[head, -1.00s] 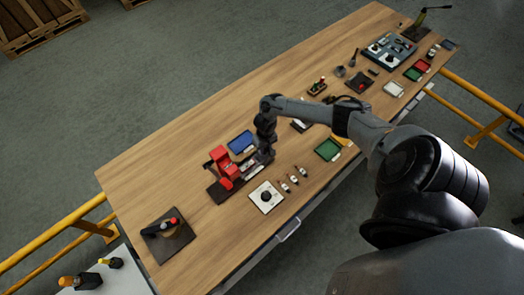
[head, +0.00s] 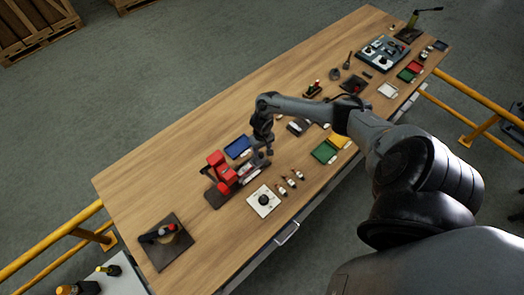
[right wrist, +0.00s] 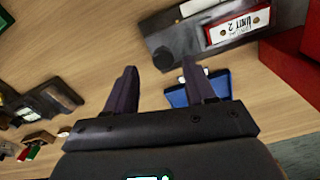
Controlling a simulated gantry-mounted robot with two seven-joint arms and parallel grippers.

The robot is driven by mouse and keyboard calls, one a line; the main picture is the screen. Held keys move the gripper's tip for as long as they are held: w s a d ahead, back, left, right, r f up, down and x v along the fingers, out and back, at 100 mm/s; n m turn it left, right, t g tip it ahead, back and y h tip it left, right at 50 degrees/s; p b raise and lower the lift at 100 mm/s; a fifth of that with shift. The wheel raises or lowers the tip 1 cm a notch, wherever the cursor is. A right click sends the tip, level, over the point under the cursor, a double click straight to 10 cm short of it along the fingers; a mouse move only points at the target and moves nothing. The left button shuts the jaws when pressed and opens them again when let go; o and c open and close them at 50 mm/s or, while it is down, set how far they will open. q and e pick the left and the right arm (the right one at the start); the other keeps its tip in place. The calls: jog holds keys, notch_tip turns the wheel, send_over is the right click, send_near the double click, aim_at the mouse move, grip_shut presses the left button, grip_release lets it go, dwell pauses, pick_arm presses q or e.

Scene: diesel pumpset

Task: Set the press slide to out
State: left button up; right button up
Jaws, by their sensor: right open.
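The red press (head: 218,166) stands on a dark base near the left-middle of the bench. Its pale slide (head: 247,170) lies on the base to the right of the red body. In the right wrist view, a red-framed plate marked "UNIT 2" (right wrist: 238,26) lies on the dark base (right wrist: 172,42), beside the red body (right wrist: 292,62). My right gripper (head: 268,150) hangs just past the slide's right end, apart from the press. Its two fingers (right wrist: 161,82) are spread with nothing between them. My left gripper is out of view.
A blue tray (head: 237,147) lies behind the press, partly hidden by a finger in the wrist view. A white plate with a black knob (head: 263,201) and several small bottles (head: 289,183) lie in front. Green (head: 324,152) and yellow trays lie right.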

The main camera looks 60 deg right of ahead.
notch_tip(320, 180, up, 8)
jog(key=shift+p, duration=0.3)
jog(key=shift+s+f, duration=0.1)
dwell(0.3)
